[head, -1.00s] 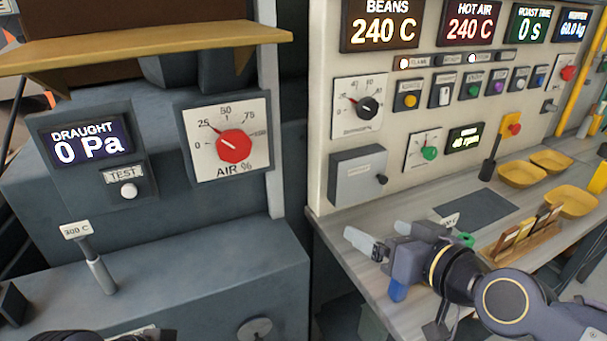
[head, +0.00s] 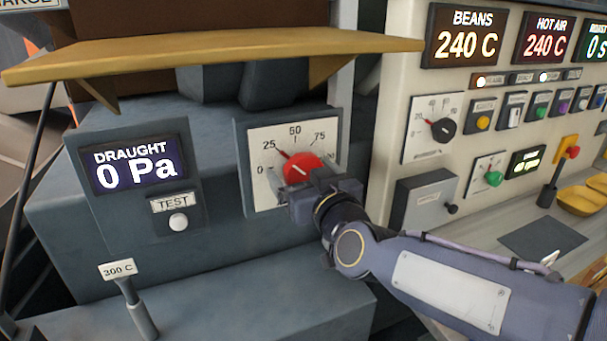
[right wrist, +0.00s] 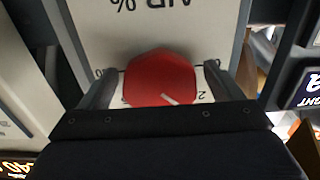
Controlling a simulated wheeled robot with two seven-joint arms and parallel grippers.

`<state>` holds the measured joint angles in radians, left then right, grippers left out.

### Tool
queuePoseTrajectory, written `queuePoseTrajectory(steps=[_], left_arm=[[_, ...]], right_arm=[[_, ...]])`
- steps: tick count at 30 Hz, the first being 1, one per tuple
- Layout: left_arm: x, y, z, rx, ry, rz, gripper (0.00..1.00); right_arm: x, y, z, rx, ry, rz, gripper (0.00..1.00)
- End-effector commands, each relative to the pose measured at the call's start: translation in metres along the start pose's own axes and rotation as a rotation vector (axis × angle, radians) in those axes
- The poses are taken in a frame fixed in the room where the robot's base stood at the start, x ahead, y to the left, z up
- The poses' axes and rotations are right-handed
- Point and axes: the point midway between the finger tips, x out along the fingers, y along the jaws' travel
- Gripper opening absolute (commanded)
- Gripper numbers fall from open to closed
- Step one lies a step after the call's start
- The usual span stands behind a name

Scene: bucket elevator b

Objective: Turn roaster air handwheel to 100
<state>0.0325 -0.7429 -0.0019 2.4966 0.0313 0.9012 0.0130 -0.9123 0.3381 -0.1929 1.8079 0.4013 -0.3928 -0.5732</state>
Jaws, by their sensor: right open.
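The red air handwheel (head: 302,168) sits on a white AIR % dial plate (head: 262,150) marked from 0 upward. Its pointer shows near 25. My right gripper (head: 296,188) is in front of the lower part of the wheel and covers the lower right of the dial. In the right wrist view the red handwheel (right wrist: 160,80) lies between my two open fingers (right wrist: 158,84), one on each side, with small gaps visible. I cannot tell whether the fingers touch it. My left gripper is not in view.
A DRAUGHT display (head: 136,168) reads 0 Pa, with a TEST button (head: 178,222) below it. A yellow-brown shelf (head: 210,56) juts out above the dial. The control panel (head: 400,170) is at right.

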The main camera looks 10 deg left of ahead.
Motion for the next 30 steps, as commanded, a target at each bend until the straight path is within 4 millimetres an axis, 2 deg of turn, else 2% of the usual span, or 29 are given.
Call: queuePoseTrajectory(steps=[8,18,30], left_arm=[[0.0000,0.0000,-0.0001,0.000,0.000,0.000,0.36],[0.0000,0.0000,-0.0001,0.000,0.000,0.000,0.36],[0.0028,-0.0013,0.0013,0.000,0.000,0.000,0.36]], right_arm=[[0.0020,0.0001,0.0000,0.001,0.000,0.000,0.86],[0.0017,0.0000,0.0000,0.001,0.000,0.000,0.42],[0.0016,0.0000,0.0006,0.080,0.000,0.000,0.42]])
